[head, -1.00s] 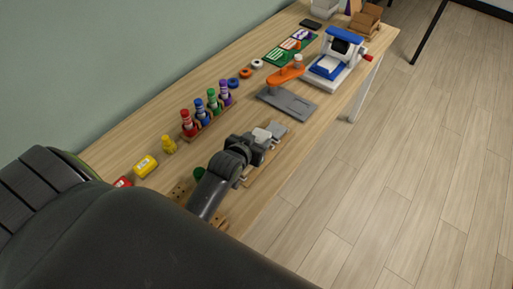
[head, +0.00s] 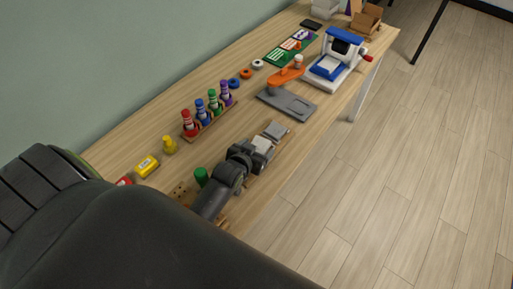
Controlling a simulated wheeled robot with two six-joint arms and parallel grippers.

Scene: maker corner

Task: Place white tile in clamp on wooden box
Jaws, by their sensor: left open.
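A whitish tile (head: 262,143) lies at the front of my left gripper (head: 255,150), low over a wooden holder (head: 283,148) near the table's front edge. The gripper is open around or just above the tile; its fingers partly hide it, and I cannot tell whether they touch. A grey tile (head: 275,130) sits just beyond on the same holder. An orange clamp-like arm (head: 284,77) stands on a grey plate (head: 290,104). A blue and white device (head: 333,66) with a red knob stands farther back. I cannot make out a clamp on a wooden box. My right gripper is not in view.
Colored peg stacks (head: 207,112) stand in a rack along the wall side, with a yellow piece (head: 169,145) and a yellow block (head: 146,166) nearer. A green cylinder (head: 201,176) stands beside my left arm. Bare table lies between rack and holder.

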